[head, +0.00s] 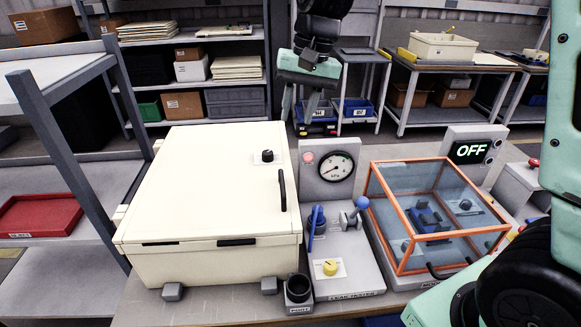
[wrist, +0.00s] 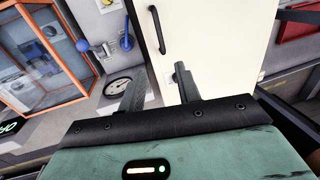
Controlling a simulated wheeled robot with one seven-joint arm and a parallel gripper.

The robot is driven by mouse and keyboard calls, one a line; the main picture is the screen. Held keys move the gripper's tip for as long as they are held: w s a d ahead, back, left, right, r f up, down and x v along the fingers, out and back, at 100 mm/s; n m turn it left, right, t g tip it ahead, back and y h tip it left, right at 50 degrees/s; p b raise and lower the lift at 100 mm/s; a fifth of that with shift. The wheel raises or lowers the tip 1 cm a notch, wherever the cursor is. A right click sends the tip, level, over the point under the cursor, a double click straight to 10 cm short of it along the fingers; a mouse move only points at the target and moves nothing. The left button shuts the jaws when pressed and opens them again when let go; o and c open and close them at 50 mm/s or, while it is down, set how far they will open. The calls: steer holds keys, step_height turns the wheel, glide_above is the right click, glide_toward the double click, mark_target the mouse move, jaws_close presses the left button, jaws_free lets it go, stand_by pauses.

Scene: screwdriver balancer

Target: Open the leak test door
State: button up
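The large cream box (head: 205,185) stands left of the leak test panel (head: 350,262). Its broad cream face, which looks closed, carries a black bar handle (head: 283,190) near its right edge and a black knob (head: 267,157). In the wrist view the cream face (wrist: 212,45) and the bar handle (wrist: 156,30) show beyond the fingers. My gripper (head: 300,104) hangs behind the far right corner of the box, apart from the handle. In the wrist view its two fingers (wrist: 159,82) are apart, with nothing between them.
The panel carries a round gauge (head: 337,166), a blue lever (head: 316,228), a blue-knobbed valve (head: 356,212) and a yellow knob (head: 330,267). An orange-framed clear enclosure (head: 432,210) and an OFF display (head: 470,150) stand right. A grey shelf rack (head: 65,105) is left.

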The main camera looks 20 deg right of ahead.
mark_target(282, 178)
steer(key=a+f, duration=0.1)
steer(key=f, duration=0.4)
steer(key=a+f+p, duration=0.1)
steer(key=f, duration=0.4)
steer(key=w+a+f+p, duration=0.1)
steer(key=f, duration=0.4)
steer(key=shift+f, duration=0.1)
jaws_close()
